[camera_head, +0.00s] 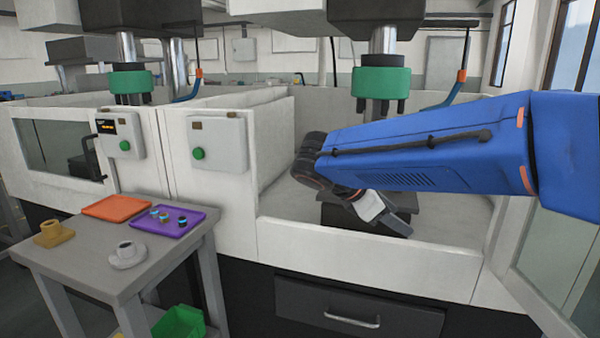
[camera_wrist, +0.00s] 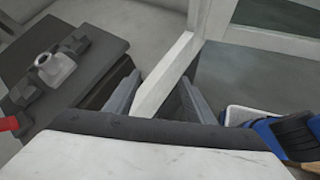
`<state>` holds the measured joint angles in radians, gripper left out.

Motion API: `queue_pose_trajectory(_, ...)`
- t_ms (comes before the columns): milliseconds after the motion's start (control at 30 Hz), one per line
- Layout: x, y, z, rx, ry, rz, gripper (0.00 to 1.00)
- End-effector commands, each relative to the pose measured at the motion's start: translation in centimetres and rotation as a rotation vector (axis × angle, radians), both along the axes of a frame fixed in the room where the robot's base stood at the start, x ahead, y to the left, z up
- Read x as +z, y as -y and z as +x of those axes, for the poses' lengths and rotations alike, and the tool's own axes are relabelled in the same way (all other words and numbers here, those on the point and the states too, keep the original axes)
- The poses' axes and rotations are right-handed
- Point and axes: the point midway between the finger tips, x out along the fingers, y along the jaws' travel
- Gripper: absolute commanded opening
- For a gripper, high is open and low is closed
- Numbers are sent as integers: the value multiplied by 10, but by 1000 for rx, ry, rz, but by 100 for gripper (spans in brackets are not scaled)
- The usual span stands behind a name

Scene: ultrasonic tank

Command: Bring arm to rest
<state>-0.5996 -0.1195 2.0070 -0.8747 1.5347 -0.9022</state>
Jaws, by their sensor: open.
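My blue arm (camera_head: 430,150) reaches from the right over the front wall of the right machine. My gripper (camera_head: 395,218) is inside that enclosure, near a dark fixture (camera_head: 340,213). In the wrist view my gripper (camera_wrist: 155,95) is open, its two grey fingers apart with nothing held. A pale frame post shows behind the gap between them. To the left of the fingers, the dark fixture (camera_wrist: 95,55) bears a grey metal part (camera_wrist: 55,68). My gripper and arm hide much of the fixture in the head view.
The white front wall (camera_head: 370,252) and open glass door (camera_head: 560,260) bound the enclosure. A green spindle head (camera_head: 381,82) hangs above. At left, a grey table (camera_head: 90,255) holds an orange tray (camera_head: 115,207), a purple tray (camera_head: 188,226) with small parts, and two cup-like parts.

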Motion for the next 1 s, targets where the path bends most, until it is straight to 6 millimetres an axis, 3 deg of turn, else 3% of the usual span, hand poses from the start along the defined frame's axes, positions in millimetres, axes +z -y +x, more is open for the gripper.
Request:
queue_pose_trajectory(200,-31,52,-56,-224,116,264,49)
queue_pose_trajectory(400,-64,78,-110,-471,248,516,49)
queue_pose_trajectory(700,-109,87,-181,-883,473,876,49)
queue_pose_trajectory(1000,-140,77,-222,-1252,677,1161,49)
